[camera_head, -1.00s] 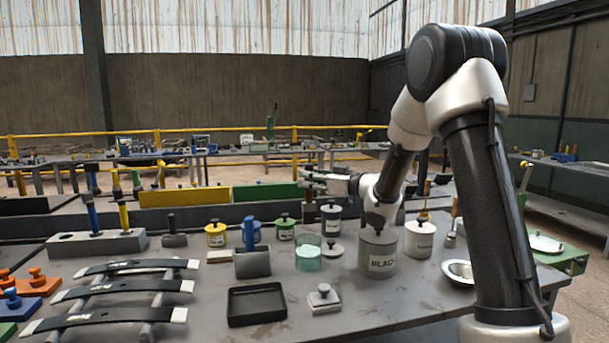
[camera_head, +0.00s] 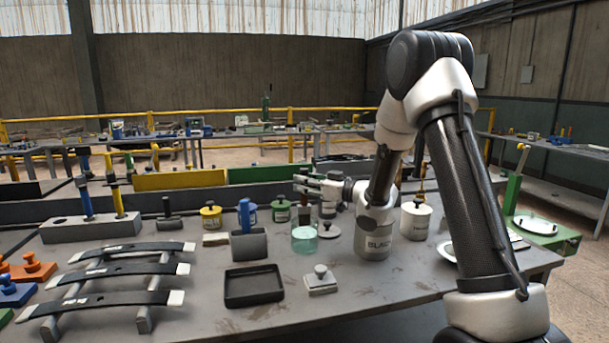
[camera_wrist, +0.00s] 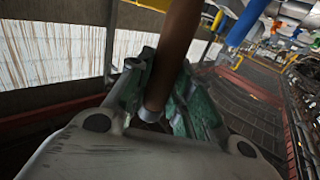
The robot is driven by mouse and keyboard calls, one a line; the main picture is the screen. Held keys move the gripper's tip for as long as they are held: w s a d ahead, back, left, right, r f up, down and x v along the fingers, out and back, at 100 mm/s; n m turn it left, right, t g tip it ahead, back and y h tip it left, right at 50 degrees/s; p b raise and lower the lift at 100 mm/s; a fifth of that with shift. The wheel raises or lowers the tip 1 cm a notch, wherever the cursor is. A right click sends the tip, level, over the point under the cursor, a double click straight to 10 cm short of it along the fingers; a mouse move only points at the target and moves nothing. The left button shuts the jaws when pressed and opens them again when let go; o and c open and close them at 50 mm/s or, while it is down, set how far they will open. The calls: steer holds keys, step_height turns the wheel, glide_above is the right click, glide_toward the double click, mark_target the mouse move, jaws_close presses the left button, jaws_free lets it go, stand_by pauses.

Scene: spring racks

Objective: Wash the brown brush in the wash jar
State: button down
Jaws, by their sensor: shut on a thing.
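The wash jar (camera_head: 304,240) is a clear glass with pale teal liquid, standing in the middle of the table. My gripper (camera_head: 306,182) reaches leftward above it. In the wrist view the green-padded fingers are shut on the brown brush (camera_wrist: 176,48), gripping its round brown handle. In the head view the brush is small and dark below the fingers, over the jar. I cannot tell whether its tip is inside the glass or in the liquid.
A black tray (camera_head: 253,287) and a knobbed block (camera_head: 320,281) lie in front. Leaf springs (camera_head: 125,273) lie left.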

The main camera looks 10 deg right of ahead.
mark_target(307, 204)
steer(key=shift+f, duration=3.45)
steer(key=shift+w, duration=0.1)
